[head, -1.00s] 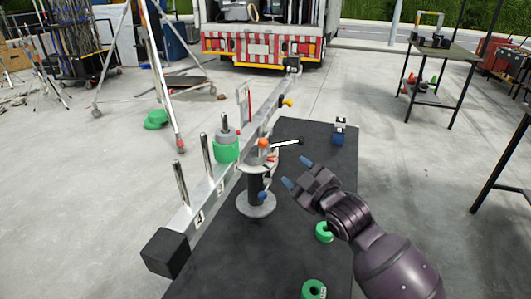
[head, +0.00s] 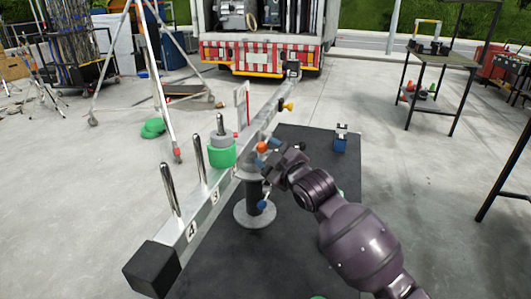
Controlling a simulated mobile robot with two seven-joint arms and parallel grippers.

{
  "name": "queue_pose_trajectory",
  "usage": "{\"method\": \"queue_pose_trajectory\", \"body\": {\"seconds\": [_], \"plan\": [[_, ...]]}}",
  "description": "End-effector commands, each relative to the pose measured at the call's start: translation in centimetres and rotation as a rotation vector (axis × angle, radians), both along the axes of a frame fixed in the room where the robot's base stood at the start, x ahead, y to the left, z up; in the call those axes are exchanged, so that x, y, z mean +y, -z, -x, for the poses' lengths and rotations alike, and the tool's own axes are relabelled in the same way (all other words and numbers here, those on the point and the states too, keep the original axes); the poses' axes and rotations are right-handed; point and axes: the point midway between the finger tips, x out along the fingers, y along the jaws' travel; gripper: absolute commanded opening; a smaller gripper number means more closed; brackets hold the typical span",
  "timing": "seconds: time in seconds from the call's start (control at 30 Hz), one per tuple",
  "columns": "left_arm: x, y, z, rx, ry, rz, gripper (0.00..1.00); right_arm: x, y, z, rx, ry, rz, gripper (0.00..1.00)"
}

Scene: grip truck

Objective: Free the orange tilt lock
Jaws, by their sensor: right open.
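The orange tilt lock (head: 261,147) is a round knob at the top of the dark post (head: 253,188), beside the long grey beam (head: 205,190). My right gripper (head: 267,151) is at the knob, its blue-tipped fingers open and pointing left. One fingertip appears just right of the knob and the other just below it. I cannot tell whether either touches it. The white handle beside the post is hidden behind the gripper. My left gripper is out of view.
Green and grey weights (head: 221,150) sit on a beam peg, with bare pegs nearer me. A black block (head: 152,268) caps the beam's near end. A yellow knob (head: 288,106) and a blue block (head: 340,140) are farther back. The dark mat (head: 225,262) is mostly clear.

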Motion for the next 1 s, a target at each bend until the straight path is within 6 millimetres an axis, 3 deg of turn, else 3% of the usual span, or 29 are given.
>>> {"method": "queue_pose_trajectory", "body": {"seconds": [0.2,0.57,0.9,1.0], "plan": [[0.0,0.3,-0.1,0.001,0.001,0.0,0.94,0.7,0.1,-1.4,0.0,0.0,-0.001,0.54],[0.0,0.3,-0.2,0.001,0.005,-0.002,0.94,0.8,0.0,-1.6,-0.001,0.001,0.0,0.53],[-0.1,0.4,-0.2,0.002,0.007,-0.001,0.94,0.8,0.0,-1.6,0.0,0.0,0.0,0.01],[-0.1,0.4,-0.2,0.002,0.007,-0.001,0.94,0.8,0.0,-1.6,0.0,0.0,0.0,0.0]]}}
